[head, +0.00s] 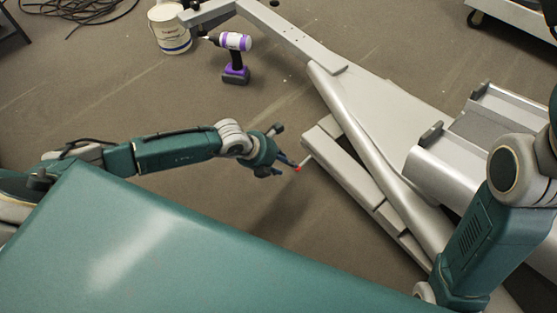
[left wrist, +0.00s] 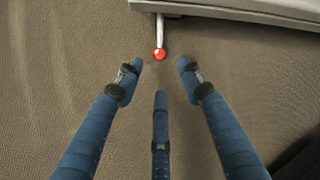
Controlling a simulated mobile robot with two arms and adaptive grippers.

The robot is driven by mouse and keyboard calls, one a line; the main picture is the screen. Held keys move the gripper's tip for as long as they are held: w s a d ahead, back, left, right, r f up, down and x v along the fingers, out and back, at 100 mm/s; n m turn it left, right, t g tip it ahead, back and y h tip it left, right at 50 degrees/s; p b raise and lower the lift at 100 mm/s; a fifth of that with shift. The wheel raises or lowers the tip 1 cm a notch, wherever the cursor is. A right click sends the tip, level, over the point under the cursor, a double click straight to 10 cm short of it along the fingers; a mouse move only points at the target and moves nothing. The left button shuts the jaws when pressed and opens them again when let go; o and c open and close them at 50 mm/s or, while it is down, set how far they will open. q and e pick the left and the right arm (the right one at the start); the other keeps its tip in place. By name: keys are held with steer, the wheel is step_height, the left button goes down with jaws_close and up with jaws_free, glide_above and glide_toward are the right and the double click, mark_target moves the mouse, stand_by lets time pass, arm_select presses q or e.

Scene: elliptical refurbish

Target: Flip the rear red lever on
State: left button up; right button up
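The red lever is a short metal rod with a red ball tip (head: 298,169) that sticks out from the end of the grey elliptical machine (head: 342,160). It also shows in the left wrist view (left wrist: 159,54), at the top centre, with its rod running up to the machine's edge. My left gripper (head: 279,152) is beside the lever in the head view. In the left wrist view its blue fingers (left wrist: 161,75) are spread, with the red ball between and just beyond their tips. The gripper holds nothing. My right arm shows at the right, but its gripper is out of view.
A purple and white cordless drill (head: 235,58) stands on the floor behind my left arm. A white bucket (head: 170,28) and black cables (head: 75,8) are farther back. The machine's long frame (head: 362,125) runs diagonally to the right. The carpet around the lever is clear.

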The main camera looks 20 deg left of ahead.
arm_select(q)
steer(key=shift+v, duration=1.65)
